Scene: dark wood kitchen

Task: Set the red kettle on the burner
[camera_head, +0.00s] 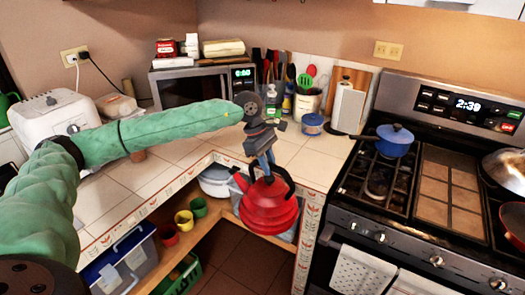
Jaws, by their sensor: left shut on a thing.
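The red kettle (268,206) hangs in the air in front of the counter corner, left of the stove. Its black handle arches over the top. My left gripper (264,168) is shut on the kettle at its handle, from above. The green-sleeved left arm reaches in from the left. The stove (425,190) stands at the right with black grates. The front left burner (377,187) is bare. A blue pan (394,140) sits on the back left burner. My right gripper is not in view.
A tiled counter (312,165) lies between kettle and stove. Utensils in a crock (308,104), a blue-lidded tub (312,124) and a paper towel roll (347,108) stand at its back. A microwave (203,85) and a white toaster (52,120) are further left. Other pans sit at the stove's right.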

